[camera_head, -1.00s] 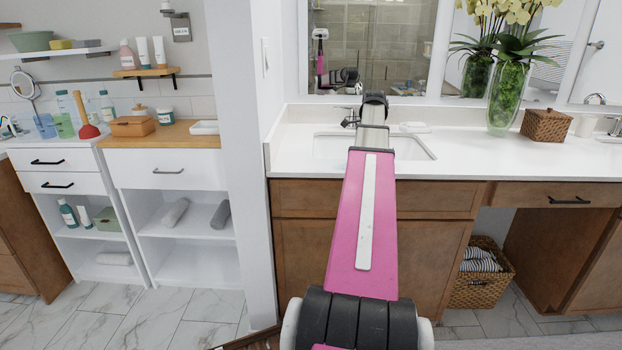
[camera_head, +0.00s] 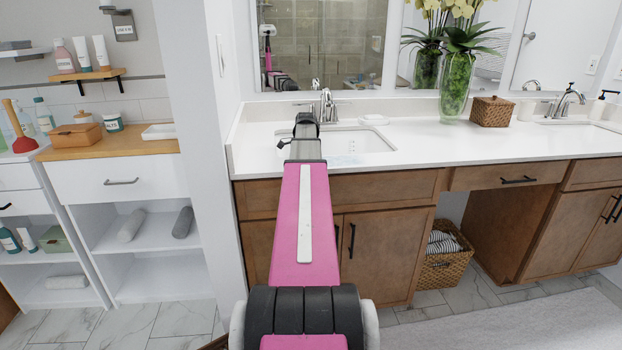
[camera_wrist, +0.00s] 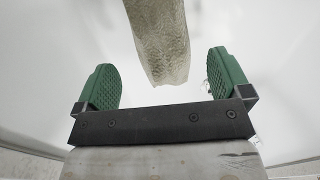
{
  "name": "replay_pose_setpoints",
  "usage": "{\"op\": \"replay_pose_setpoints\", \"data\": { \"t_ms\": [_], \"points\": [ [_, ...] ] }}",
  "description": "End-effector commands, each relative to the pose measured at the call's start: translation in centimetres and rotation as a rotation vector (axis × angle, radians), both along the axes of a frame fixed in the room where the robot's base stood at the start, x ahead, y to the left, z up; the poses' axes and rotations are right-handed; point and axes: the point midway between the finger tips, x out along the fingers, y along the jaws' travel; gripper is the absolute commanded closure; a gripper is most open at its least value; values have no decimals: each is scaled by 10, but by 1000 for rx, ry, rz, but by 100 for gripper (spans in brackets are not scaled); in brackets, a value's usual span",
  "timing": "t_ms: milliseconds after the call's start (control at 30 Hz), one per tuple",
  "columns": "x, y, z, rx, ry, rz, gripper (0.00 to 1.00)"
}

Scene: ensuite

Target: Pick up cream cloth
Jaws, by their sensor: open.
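The cream cloth (camera_wrist: 158,38) shows in the wrist view as a textured, beige-cream strip. It runs from the top edge down to between my fingers, against a white surface. My gripper (camera_wrist: 163,70) is open, with one green ridged pad on each side of the cloth's lower end. A gap shows between the cloth and each pad. In the head view my pink arm reaches out over the near side of the left sink (camera_head: 375,143). I cannot make out the cloth there; my arm may hide it.
A faucet (camera_head: 327,105) stands behind the sink on the white counter (camera_head: 430,147). A wall end (camera_head: 195,150) is close on the left. Free counter lies right of the sink.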

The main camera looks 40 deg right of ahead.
Motion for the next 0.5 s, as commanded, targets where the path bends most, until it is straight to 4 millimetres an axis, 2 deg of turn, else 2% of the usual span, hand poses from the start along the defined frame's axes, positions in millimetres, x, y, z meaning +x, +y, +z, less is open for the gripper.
{"op": "replay_pose_setpoints", "data": {
  "t_ms": [300, 500],
  "points": [
    [-2, -6, -40, 0, 1, 0, 4],
    [-2, -7, -47, 0, 0, 0, 4]
  ]
}}
